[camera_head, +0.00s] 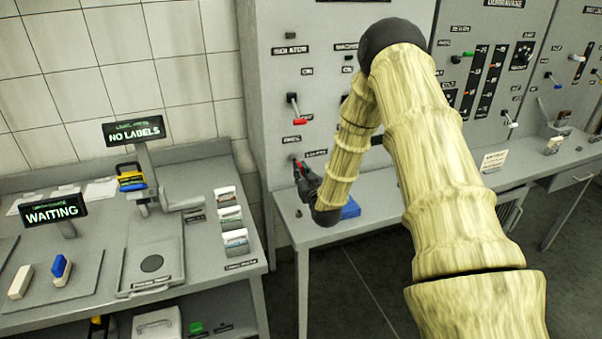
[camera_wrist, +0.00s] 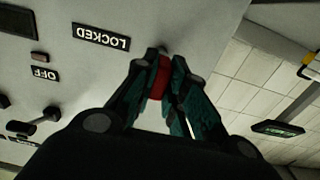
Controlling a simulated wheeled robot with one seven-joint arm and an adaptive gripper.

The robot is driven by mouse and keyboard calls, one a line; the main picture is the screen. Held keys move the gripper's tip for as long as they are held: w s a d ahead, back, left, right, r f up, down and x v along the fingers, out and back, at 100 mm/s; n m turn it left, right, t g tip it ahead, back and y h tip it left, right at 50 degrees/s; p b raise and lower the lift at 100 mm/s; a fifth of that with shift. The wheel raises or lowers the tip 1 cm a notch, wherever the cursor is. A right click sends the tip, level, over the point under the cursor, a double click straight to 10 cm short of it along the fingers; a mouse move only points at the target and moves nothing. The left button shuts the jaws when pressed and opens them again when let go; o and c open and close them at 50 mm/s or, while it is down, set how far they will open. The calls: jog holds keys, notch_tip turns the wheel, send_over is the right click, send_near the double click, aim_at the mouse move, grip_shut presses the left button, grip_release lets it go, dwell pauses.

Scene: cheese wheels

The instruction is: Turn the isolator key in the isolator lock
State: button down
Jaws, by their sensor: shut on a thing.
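My gripper (camera_head: 302,172) is at the grey cabinet's front panel, low on its left side, below the ISOLATOR label (camera_head: 290,50). In the wrist view my gripper (camera_wrist: 160,75) is shut on a red key head (camera_wrist: 159,82), which I take to be the isolator key. The key points at the panel, and a small metal part (camera_wrist: 164,49) shows just beyond the fingertips. The fingers hide most of the lock, so I cannot tell how deep the key sits. A LOCKED label (camera_wrist: 101,37) and an OFF label (camera_wrist: 45,74) are on the panel beside it.
A red-tipped lever (camera_head: 298,112) sticks out of the panel above my gripper. A blue block (camera_head: 350,208) lies on the ledge close to my wrist.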

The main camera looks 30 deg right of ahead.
jog(key=shift+b+x, duration=0.7)
jog(key=shift+x, duration=0.85)
jog(key=c, duration=1.4)
grip_release()
jog(key=shift+o, duration=0.2)
jog(key=v, duration=1.2)
